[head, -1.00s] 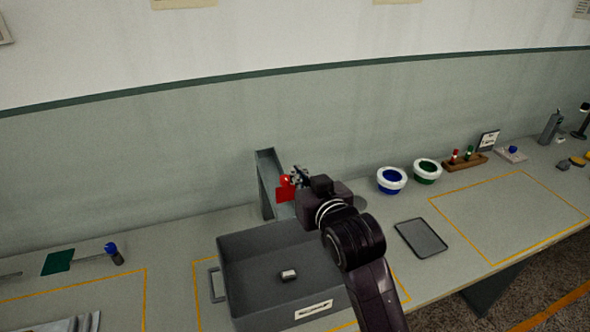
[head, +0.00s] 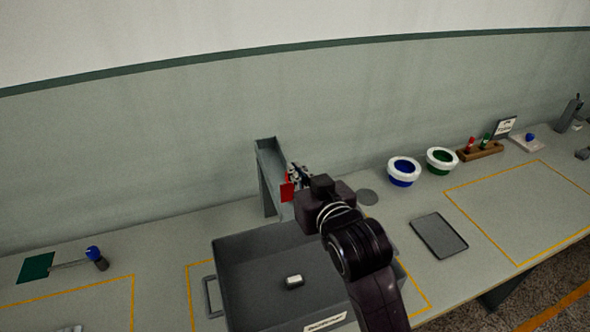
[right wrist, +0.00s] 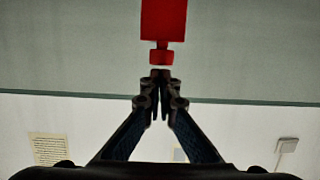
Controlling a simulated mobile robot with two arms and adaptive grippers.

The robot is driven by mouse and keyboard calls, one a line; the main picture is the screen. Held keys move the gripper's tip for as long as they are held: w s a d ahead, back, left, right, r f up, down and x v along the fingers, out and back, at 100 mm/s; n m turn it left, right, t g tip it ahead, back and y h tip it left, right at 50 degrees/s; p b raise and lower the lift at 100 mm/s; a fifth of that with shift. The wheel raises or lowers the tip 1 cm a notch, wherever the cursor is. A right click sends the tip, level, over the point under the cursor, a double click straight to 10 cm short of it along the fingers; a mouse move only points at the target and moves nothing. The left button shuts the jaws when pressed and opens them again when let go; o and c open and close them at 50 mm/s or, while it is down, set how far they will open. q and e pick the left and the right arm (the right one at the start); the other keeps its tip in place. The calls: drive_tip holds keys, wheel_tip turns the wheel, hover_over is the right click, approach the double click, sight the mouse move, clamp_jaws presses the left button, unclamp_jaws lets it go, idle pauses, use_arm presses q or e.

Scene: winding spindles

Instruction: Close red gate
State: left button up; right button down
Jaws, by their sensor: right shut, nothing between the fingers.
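The red gate (head: 287,191) is a small flat red plate at the lower end of a grey sloping chute (head: 265,165). In the right wrist view the red gate (right wrist: 163,20) hangs at the top centre, with a small red knob (right wrist: 161,56) on its end. My right gripper (head: 298,174) is beside the gate and partly hides it in the head view. In the right wrist view my right gripper (right wrist: 161,76) is shut with its fingertips together and empty, right by the knob. I cannot tell whether they touch. My left gripper is not in view.
A dark grey bin (head: 245,262) with a small pale piece (head: 294,281) inside stands below the chute. To the right are a flat dark tray (head: 439,236), a blue-lined bowl (head: 403,172) and a green-lined bowl (head: 442,160). The yellow-outlined area at right is clear.

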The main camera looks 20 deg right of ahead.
sight(293, 187)
wheel_tip(293, 187, down, 6)
drive_tip(key=shift+r+b, duration=0.1)
drive_tip(key=shift+b, duration=1.05)
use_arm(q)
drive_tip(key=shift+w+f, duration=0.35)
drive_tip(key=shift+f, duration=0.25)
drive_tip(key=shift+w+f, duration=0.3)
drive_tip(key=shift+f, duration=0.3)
use_arm(e)
drive_tip(key=shift+f, duration=0.45)
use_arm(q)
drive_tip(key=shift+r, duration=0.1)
